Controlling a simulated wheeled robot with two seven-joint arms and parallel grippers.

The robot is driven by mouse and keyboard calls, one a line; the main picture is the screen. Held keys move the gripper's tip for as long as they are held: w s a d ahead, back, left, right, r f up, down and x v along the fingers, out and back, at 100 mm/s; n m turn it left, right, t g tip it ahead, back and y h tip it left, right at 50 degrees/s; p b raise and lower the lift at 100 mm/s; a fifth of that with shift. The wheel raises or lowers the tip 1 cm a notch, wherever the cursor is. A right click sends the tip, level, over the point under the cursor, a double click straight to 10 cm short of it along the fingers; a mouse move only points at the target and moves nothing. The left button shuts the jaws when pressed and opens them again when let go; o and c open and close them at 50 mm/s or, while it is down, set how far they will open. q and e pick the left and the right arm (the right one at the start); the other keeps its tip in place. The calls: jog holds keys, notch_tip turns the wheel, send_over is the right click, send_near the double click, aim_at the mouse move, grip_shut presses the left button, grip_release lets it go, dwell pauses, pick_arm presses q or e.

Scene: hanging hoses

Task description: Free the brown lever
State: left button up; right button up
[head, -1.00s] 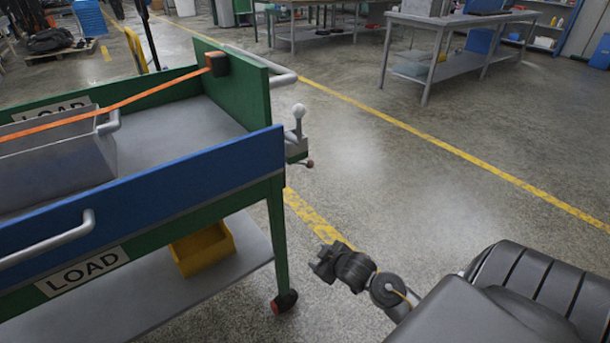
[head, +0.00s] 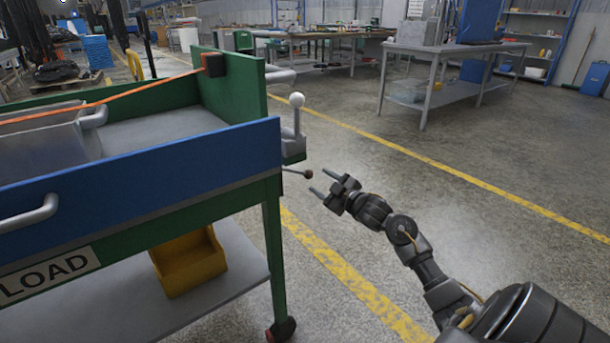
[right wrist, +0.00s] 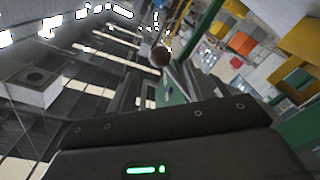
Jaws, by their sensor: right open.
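The brown lever (head: 308,174) is a short rod with a brown ball knob. It sticks out to the right from the end of the green and blue cart, low under a grey bracket (head: 293,147). Its round knob also shows in the right wrist view (right wrist: 160,57), beyond the gripper body. My right gripper (head: 321,182) is open and empty, its fingers pointing left toward the knob. In the head view the fingertips look close to the knob; I cannot tell whether they touch. My left gripper is not in view.
A white-knobbed lever (head: 297,115) stands upright just above the brown one. The cart (head: 140,165) carries a grey metal box (head: 50,140), with an orange strap (head: 110,99) running above it. A yellow bin (head: 190,262) is on the lower shelf. Floor to the right is open.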

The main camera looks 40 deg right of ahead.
aim_at(305, 172)
jog(key=w+b, duration=0.2)
jog(key=w, duration=0.6)
jog(key=shift+w+a+f+b, duration=0.1)
jog(key=shift+w+b, duration=0.2)
jog(key=shift+w, duration=0.1)
grip_shut()
